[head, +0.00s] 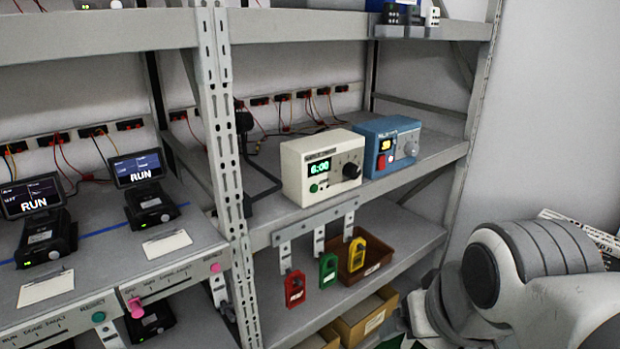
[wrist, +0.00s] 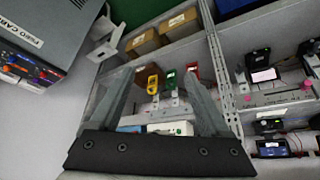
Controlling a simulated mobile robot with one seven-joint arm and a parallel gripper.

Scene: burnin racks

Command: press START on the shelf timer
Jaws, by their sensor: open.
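The shelf timer (head: 322,167) is a cream box on the middle shelf, with a green display reading 6:00 and a dark knob on its right. A small green button (head: 313,188) sits below the display; its lettering is too small to read. In the wrist view the timer (wrist: 172,128) shows partly, low between the fingers. My gripper (wrist: 159,72) is open with nothing between its fingers, apart from the timer. In the head view only my pale arm shows at the lower right; the gripper is out of frame.
A blue box (head: 388,146) with a yellow display and red button stands right beside the timer. Red, green and yellow lockout tags (head: 328,270) hang below the shelf edge. A perforated upright (head: 222,130) stands left of the timer. A grey cart (wrist: 50,40) is at the wrist view's left.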

